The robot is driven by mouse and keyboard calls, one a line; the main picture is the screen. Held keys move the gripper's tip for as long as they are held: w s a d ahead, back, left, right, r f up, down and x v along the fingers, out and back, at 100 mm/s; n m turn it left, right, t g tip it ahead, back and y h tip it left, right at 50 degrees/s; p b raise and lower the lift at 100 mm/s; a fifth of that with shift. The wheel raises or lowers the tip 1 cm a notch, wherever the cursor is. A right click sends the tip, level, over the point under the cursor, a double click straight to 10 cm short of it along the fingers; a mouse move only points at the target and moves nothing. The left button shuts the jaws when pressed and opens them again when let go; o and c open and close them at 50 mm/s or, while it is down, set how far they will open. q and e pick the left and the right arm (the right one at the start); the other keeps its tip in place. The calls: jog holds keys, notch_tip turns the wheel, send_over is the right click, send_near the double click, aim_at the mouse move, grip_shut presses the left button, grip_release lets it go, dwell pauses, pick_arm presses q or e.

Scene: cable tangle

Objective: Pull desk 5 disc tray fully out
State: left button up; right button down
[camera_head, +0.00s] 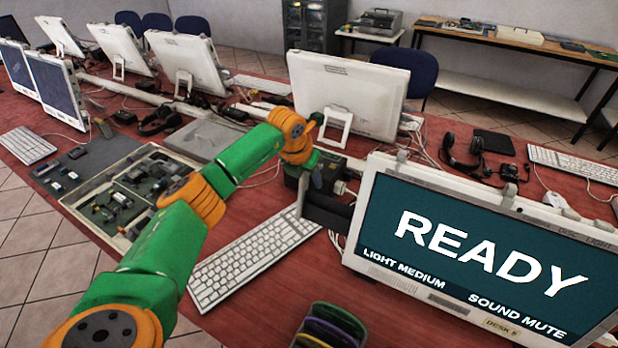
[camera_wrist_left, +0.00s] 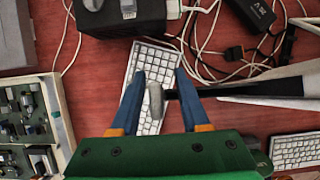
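The desk 5 monitor (camera_head: 480,250) stands at the right of the head view, its screen reading READY, with a "DESK 5" label below. A dark bar (camera_head: 328,212) sticks out from its left side with a pale end piece (camera_head: 301,196); it looks like the disc tray. In the left wrist view the grey end piece (camera_wrist_left: 156,99) and a short dark stem are seen from above. My left gripper (camera_wrist_left: 162,74) is open, its blue fingers on either side of the end piece, with gaps showing. In the head view the fingers are partly hidden. My right gripper is not in view.
A white keyboard (camera_head: 253,258) lies below the bar. A dark box (camera_wrist_left: 130,16) and tangled cables (camera_wrist_left: 235,60) lie close by. An open case of circuit boards (camera_head: 125,192) is at the left. Coloured discs in a holder (camera_head: 328,328) stand at the front edge.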

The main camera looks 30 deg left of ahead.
aim_at(303, 177)
pick_arm(q)
jog(key=b+v, duration=0.1)
jog(key=v, duration=0.6)
jog(key=shift+r+b, duration=0.1)
jog(key=shift+b, duration=0.2)
jog(key=shift+s, duration=0.1)
